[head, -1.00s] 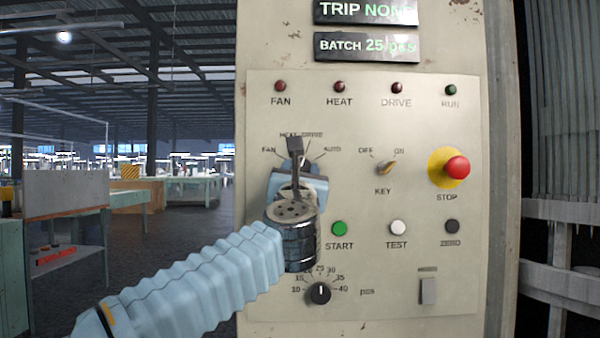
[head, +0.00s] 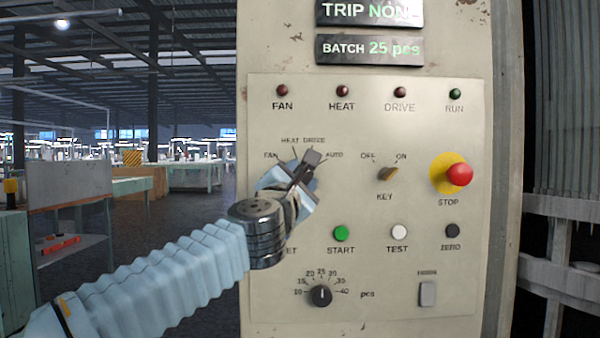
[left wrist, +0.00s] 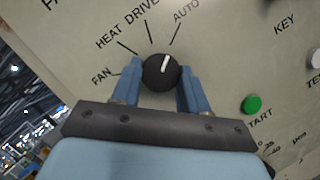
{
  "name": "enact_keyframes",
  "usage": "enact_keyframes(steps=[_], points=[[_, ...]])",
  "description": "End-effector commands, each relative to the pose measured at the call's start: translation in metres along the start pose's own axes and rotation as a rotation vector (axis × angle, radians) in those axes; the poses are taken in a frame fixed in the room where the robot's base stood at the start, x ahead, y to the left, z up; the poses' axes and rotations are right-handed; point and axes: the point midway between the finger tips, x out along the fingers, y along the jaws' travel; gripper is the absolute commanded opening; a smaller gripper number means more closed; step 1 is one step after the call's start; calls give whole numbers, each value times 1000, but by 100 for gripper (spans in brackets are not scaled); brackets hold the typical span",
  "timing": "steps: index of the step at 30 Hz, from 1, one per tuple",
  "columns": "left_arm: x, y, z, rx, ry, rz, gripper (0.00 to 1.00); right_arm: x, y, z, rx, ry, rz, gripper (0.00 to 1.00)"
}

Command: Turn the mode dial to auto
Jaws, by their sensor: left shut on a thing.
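The mode dial (left wrist: 161,74) is a round black knob with a white pointer line. In the left wrist view the pointer leans up and slightly right, roughly in line with the AUTO tick. The FAN, HEAT, DRIVE and AUTO labels fan around it. My left gripper (left wrist: 160,80) has its blue fingers on either side of the dial, shut on it. In the head view my left gripper (head: 303,175) is tilted to the right and hides most of the dial. My right gripper is not in view.
The control panel (head: 470,290) also carries a key switch (head: 388,174), a red stop button (head: 459,175), a green START button (head: 341,233), TEST (head: 399,231) and ZERO (head: 452,230) buttons, and a lower pcs dial (head: 321,296). Open factory floor lies to the left.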

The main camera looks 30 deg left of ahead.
Motion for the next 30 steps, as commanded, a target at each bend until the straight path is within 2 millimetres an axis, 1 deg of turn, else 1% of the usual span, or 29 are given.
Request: enact_keyframes(steps=[7, 20, 21, 25, 30], points=[[0, 0, 1, 56, -1, -23, 13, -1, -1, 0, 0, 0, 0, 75], [0, 0, 0, 64, -1, -27, 13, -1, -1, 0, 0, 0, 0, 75], [0, 0, 0, 64, -1, -27, 48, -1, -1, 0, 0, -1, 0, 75], [0, 0, 0, 64, -1, -27, 68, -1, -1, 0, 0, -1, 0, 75], [0, 0, 0, 63, -1, -26, 69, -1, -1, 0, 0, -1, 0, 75]])
